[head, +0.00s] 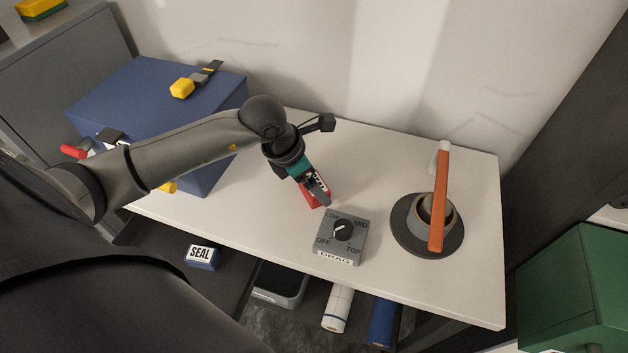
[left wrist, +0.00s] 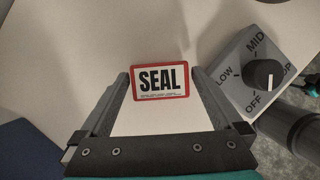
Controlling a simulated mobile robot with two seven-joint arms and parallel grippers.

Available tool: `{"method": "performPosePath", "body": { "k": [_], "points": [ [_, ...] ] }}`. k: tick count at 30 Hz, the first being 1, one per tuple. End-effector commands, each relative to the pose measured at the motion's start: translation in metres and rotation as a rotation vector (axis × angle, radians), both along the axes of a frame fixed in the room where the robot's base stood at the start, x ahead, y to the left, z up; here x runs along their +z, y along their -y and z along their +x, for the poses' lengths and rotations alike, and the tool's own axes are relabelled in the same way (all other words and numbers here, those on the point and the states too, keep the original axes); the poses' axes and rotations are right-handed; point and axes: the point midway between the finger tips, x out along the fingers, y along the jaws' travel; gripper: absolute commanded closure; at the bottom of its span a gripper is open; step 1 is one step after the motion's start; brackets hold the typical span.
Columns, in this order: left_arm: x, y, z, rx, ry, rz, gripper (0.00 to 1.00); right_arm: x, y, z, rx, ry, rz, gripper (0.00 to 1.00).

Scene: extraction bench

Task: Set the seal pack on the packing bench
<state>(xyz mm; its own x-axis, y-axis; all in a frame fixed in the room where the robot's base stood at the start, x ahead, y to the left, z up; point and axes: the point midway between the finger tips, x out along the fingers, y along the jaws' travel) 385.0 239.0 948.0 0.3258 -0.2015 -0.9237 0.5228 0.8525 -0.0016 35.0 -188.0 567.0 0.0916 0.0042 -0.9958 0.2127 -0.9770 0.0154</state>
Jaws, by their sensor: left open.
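A red pack with a white label reading SEAL (left wrist: 160,81) is on the white bench top (head: 450,290). In the head view the red pack (head: 308,199) is partly hidden by my left gripper (head: 316,188). In the left wrist view my left gripper (left wrist: 160,88) is open, with one finger at each side of the pack. Whether the fingers touch it is hard to tell. A blue box (head: 201,258), also labelled SEAL, is on a dark surface lower than the bench, at the front left.
A grey DRAG dial box (head: 340,238) stands close to the right of the pack. A large blue box (head: 145,95) fills the left end. A grey bin (head: 280,290) and rolls are below.

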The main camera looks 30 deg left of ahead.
Motion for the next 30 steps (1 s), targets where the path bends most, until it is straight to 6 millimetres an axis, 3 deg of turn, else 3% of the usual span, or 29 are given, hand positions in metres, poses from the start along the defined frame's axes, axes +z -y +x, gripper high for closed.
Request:
{"method": "performPosePath", "body": {
  "k": [9,15,21,30],
  "points": [
    [0.061,-0.015,-0.021,-0.001,0.003,0.007,0.00,0.007,0.000,0.000,0.000,0.000,0.000,0.50],
    [0.089,-0.021,-0.032,0.000,0.000,0.004,0.00,0.008,0.000,0.000,0.000,0.000,0.000,0.50],
    [0.103,-0.023,-0.036,0.000,0.000,0.002,0.00,0.009,0.000,0.000,0.000,-0.001,0.000,0.50],
    [0.105,-0.023,-0.037,-0.001,0.000,0.000,0.00,0.009,0.000,0.000,0.000,-0.001,0.000,0.50]
  ]
}}
